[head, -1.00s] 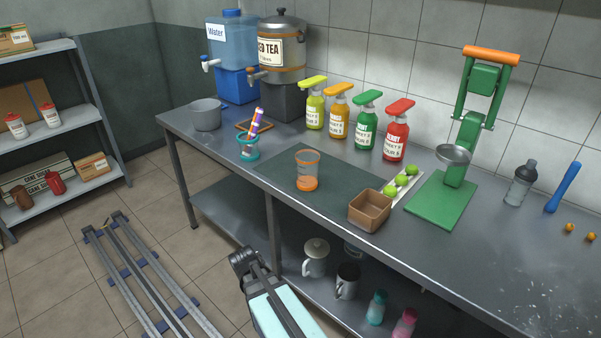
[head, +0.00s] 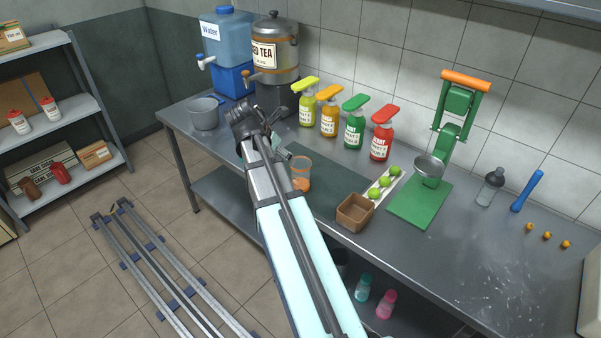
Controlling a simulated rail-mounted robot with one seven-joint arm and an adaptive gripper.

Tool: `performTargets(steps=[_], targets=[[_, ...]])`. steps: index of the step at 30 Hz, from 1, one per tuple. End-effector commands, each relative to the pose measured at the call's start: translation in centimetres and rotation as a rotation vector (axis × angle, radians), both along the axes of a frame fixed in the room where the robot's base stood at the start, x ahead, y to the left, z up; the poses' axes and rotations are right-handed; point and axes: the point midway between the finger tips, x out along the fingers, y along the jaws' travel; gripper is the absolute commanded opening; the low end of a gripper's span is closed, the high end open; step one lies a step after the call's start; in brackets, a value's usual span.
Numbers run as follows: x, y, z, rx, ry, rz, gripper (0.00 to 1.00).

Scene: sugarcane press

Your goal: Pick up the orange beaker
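The orange beaker (head: 302,174) is clear with an orange rim and orange in its lower part. It stands upright on the dark mat (head: 338,198) on the steel counter, and my arm covers part of its left side in the head view. My arm reaches up over the counter's front edge.
A brown box (head: 355,212) and a tray of limes (head: 379,188) are right of the beaker. Several spray bottles (head: 329,112) stand behind it. A grey pot (head: 205,114) is at the left, and a green press (head: 440,150) at the right. The counter's front right is mostly clear.

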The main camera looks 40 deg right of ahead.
Motion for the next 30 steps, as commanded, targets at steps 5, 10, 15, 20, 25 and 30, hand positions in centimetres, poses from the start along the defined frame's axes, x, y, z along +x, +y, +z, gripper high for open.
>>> performTargets(steps=[5,10,15,20,25,30], targets=[[0.2,-0.8,-0.5,-0.009,0.014,0.028,1.0],[0.4,-2.2,-2.8,-0.008,0.016,0.026,1.0],[0.7,-3.8,-5.3,-0.007,0.015,0.025,1.0],[0.9,-5.2,-7.5,-0.006,0.014,0.026,1.0],[1.1,-6.3,-9.2,-0.007,0.013,0.025,1.0],[1.2,-6.7,-9.9,-0.008,0.012,0.026,1.0]])
